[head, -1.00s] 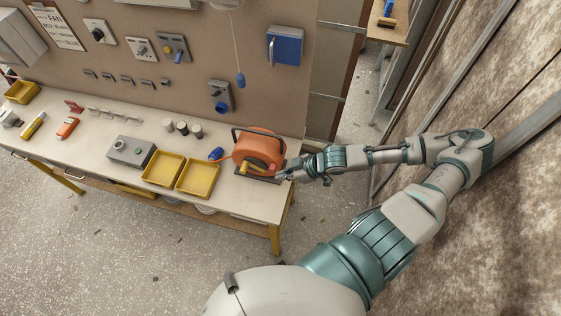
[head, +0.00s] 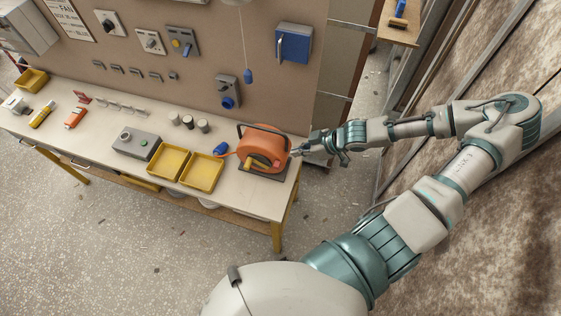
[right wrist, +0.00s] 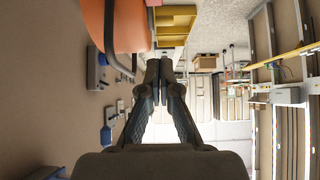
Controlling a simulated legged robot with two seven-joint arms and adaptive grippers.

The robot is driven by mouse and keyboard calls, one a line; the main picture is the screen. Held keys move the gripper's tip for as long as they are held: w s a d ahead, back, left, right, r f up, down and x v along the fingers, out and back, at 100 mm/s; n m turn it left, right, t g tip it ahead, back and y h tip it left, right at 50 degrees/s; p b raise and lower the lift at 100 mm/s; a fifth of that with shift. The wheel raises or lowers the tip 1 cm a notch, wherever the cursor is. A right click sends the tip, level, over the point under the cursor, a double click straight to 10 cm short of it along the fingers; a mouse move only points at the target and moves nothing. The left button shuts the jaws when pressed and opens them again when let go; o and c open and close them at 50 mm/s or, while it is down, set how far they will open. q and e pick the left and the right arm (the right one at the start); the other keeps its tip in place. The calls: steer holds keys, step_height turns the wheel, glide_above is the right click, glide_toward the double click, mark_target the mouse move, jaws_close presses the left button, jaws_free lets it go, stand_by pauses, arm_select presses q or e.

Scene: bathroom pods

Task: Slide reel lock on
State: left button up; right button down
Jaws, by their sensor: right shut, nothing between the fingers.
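The orange cable reel (head: 262,149) stands on a dark base at the right end of the workbench, with a black frame around it and a yellow part low on its front. The reel (right wrist: 125,28) also shows at the top left of the right wrist view. The reel lock cannot be made out clearly. My right gripper (head: 298,152) is just to the right of the reel; whether it touches is too small to tell. In the right wrist view the gripper's fingertips (right wrist: 159,68) are together and empty. My left gripper is out of view.
Two yellow trays (head: 184,167) sit left of the reel, with a grey control box (head: 136,143) beyond them. A blue plug (head: 220,148) lies beside the reel. The pegboard wall (head: 200,60) rises behind the bench (head: 245,203). The brown wall (head: 510,200) is close to my right arm.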

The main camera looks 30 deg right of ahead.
steer(key=x, duration=0.3)
steer(key=f+b+x, duration=0.1)
steer(key=x, duration=0.3)
steer(key=s+d+x, duration=0.1)
steer(key=x, duration=0.3)
steer(key=shift+f+b, duration=0.4)
steer(key=shift+f, duration=0.1)
steer(key=shift+a+f, duration=0.15)
steer(key=shift+f, duration=0.25)
steer(key=shift+d+f, duration=0.2)
steer(key=shift+d, duration=0.45)
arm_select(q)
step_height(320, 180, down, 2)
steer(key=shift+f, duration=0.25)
arm_select(e)
glide_toward(279, 166)
steer(key=shift+s+d+r, duration=0.65)
steer(key=shift+s+d, duration=0.05)
steer(key=shift+d, duration=0.05)
